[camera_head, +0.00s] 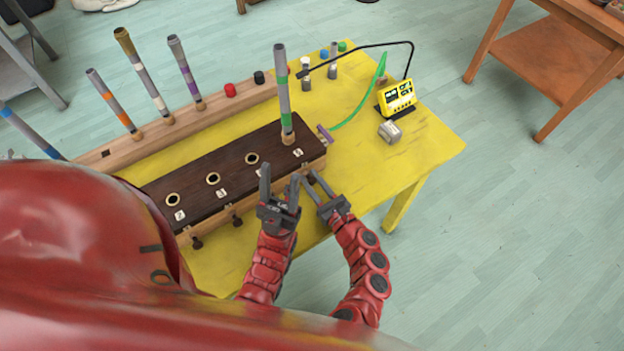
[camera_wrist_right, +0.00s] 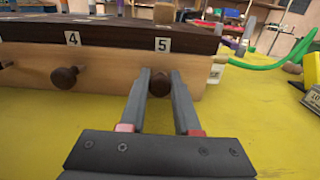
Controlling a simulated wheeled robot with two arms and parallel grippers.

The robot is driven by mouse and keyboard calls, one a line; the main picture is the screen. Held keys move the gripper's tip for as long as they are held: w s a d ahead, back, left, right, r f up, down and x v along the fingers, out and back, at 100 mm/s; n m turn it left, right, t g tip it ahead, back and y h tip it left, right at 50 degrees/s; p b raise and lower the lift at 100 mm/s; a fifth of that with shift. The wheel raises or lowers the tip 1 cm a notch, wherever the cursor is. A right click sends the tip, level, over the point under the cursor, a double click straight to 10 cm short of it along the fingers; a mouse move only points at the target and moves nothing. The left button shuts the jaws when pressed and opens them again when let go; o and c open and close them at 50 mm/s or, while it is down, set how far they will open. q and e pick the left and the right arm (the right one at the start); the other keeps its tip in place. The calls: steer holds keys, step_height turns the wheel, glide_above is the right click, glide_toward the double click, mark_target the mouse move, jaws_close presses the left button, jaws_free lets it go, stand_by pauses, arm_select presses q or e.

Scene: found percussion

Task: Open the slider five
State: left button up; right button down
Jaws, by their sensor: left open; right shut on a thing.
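The dark-topped wooden box (camera_head: 228,168) stands on the yellow table with numbered labels and round holes along its top. The slider five knob (camera_wrist_right: 160,83) is a dark round knob on the box's front, under the label 5 (camera_wrist_right: 162,44). My right gripper (camera_wrist_right: 160,80) is shut on this knob, one finger on each side. In the head view my right gripper (camera_head: 309,177) is at the box's front right end, and its fingers hide the knob. My left gripper (camera_head: 280,183) is open and empty, just left of the right one, in front of the box.
A grey tube with green bands (camera_head: 283,95) stands upright at the box's right end. Several other banded tubes stand in a rail behind. A yellow device (camera_head: 396,97) and a grey cylinder (camera_head: 390,132) are on the yellow table (camera_head: 420,150). Its right front is clear.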

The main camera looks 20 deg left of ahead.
stand_by(0.8)
steer(key=shift+v, duration=1.5)
steer(key=c, duration=0.6)
jaws_free()
steer(key=shift+c, duration=0.2)
